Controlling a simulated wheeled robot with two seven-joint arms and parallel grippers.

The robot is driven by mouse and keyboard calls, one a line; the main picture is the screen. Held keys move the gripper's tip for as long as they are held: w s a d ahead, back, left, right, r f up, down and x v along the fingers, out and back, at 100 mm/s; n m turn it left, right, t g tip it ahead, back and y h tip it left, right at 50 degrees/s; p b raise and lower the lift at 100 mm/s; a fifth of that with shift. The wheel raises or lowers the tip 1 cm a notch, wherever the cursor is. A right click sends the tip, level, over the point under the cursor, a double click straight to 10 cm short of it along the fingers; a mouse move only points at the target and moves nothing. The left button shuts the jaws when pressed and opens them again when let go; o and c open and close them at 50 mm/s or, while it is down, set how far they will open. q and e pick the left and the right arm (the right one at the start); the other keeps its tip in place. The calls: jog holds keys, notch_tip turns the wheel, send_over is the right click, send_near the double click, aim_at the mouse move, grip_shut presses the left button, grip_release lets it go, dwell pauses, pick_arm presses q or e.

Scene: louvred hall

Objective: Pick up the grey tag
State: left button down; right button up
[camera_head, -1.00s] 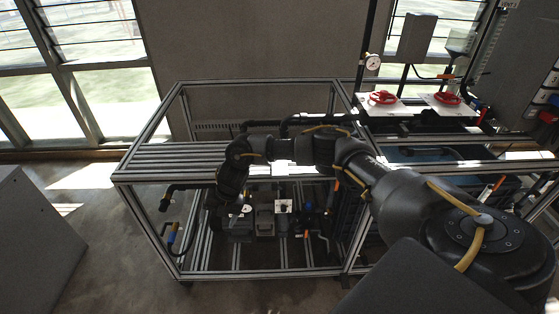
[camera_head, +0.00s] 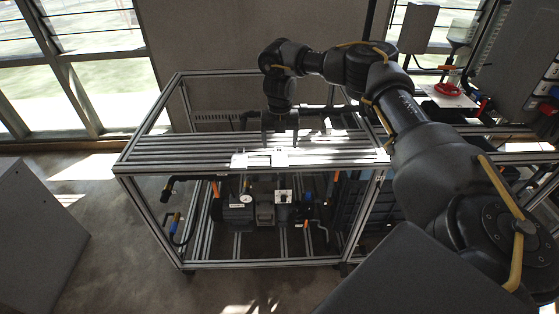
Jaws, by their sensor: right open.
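I cannot make out the grey tag for certain. My right gripper (camera_head: 280,138) points down over the slatted aluminium top (camera_head: 165,150) of the frame bench, towards its back middle. Its two dark fingers are apart, with nothing visible between them. Bright patches lie on the slats just in front of it; I cannot tell whether any of them is a tag or only sunlight. My left gripper is not in view.
Under the bench top sit a dark pump unit with a gauge (camera_head: 246,198) and hoses. A red valve wheel (camera_head: 447,89) stands at the back right, beside a grey panel (camera_head: 511,75). A grey box (camera_head: 35,235) stands at the left. The left part of the bench top is clear.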

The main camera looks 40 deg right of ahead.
aim_at(280, 161)
jog(key=shift+f, duration=0.8)
jog(key=shift+f+p, duration=0.35)
jog(key=shift+p, duration=0.2)
notch_tip(280, 161, down, 4)
jog(key=shift+r+p, duration=0.15)
jog(key=shift+p, duration=0.6)
jog(key=shift+f, duration=0.4)
jog(key=shift+c, duration=0.3)
jog(key=c, duration=1)
jog(key=shift+r, duration=0.15)
